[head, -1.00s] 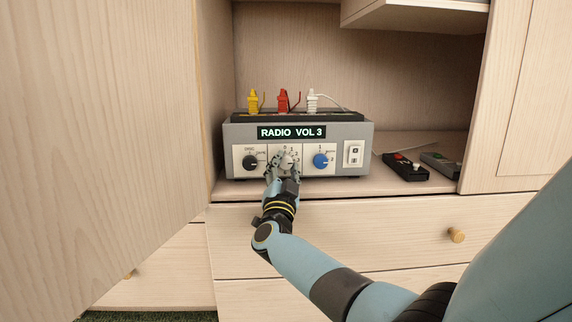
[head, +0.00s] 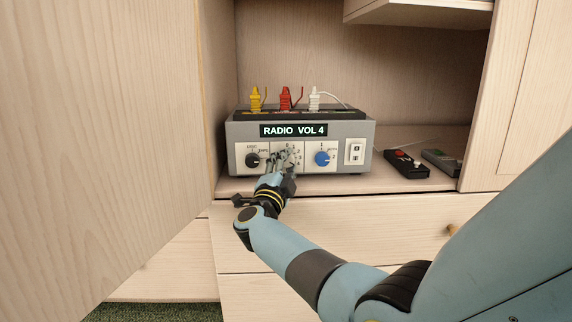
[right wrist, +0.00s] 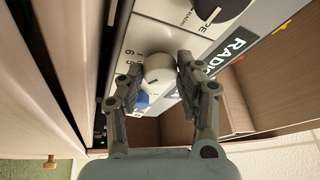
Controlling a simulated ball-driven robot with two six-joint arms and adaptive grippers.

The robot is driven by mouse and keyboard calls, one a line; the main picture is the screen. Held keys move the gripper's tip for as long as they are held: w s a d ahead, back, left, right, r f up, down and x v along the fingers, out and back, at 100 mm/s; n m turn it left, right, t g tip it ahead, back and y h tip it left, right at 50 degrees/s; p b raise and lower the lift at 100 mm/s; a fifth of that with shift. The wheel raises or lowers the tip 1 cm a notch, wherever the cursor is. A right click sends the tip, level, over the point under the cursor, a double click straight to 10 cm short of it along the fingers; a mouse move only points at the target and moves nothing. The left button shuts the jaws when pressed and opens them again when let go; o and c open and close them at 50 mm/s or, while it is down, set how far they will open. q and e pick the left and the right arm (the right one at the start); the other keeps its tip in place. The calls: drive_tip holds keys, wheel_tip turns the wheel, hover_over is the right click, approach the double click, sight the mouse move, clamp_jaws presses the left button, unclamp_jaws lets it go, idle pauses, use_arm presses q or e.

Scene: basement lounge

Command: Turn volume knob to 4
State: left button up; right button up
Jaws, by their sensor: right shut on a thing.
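The grey radio (head: 305,128) stands on the cabinet shelf, and its display (head: 293,130) reads "RADIO VOL 4". The white volume knob (right wrist: 158,74) sits in the middle of the front panel. In the head view my fingers mostly hide it. My right gripper (head: 283,158) is shut on this knob; in the right wrist view its two fingers (right wrist: 160,78) lie on either side of it. The small marker on the knob is hard to make out. My left gripper is not in view.
A black knob (head: 253,160) is left of the volume knob, a blue knob (head: 322,158) and white switch (head: 355,152) right. Yellow, red and white plugs stand on top. An open cabinet door (head: 110,130) is close at left. Two remotes, one black (head: 406,164), lie right.

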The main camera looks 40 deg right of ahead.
drive_tip(key=shift+f, duration=0.1)
drive_tip(key=o, duration=1.1)
drive_tip(key=shift+o, duration=0.2)
drive_tip(key=shift+a, duration=0.1)
drive_tip(key=v, duration=1.2)
